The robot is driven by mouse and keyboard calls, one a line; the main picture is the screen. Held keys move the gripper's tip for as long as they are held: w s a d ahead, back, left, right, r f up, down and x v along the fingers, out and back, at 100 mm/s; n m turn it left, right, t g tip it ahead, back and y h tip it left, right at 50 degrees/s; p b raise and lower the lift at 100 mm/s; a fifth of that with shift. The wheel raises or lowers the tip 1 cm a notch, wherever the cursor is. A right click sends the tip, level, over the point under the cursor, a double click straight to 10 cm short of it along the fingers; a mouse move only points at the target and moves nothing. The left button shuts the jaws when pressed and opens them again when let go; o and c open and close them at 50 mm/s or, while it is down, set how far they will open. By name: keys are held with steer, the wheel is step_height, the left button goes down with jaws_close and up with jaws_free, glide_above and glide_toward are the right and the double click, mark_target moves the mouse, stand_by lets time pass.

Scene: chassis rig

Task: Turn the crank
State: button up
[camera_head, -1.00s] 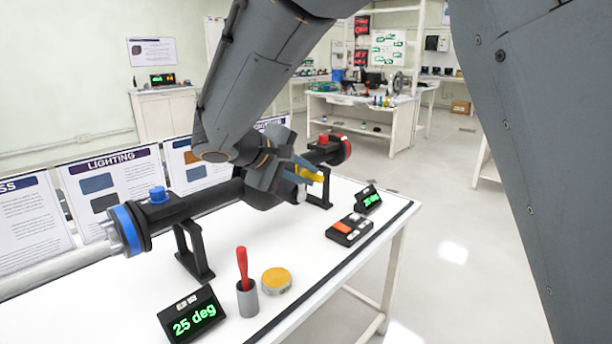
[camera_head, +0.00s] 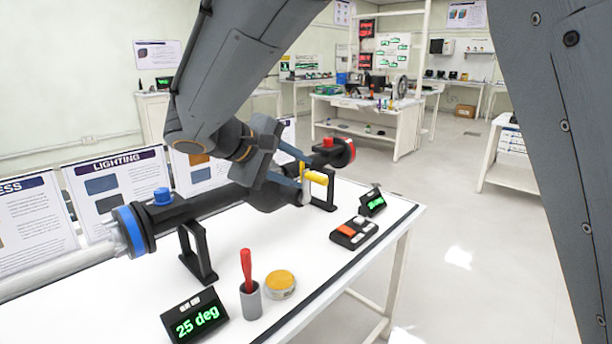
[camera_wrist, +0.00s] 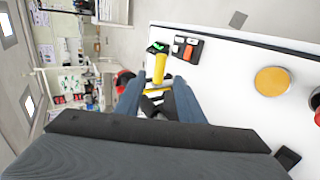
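The crank's yellow handle (camera_head: 314,176) sticks out in front of the black horizontal shaft assembly (camera_head: 213,203), towards its right end. It also shows in the wrist view (camera_wrist: 160,68), beyond and between the fingertips. My gripper (camera_head: 301,172) is at the handle's near side, its two blue-grey fingers spread apart. In the wrist view, my gripper (camera_wrist: 157,88) has a clear gap between its fingers, with yellow and dark crank parts showing there. I cannot tell whether a finger touches the handle. My gripper hides part of the crank and shaft.
The white table (camera_head: 330,245) holds a display (camera_head: 195,315) reading 25 deg, a red-handled tool in a grey cup (camera_head: 250,299), a yellow round disc (camera_head: 281,281), a button box (camera_head: 353,232) and a smaller display (camera_head: 372,202). Info boards stand behind. Open floor lies to the right.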

steer(key=shift+v, duration=1.25)
steer(key=shift+d, duration=0.1)
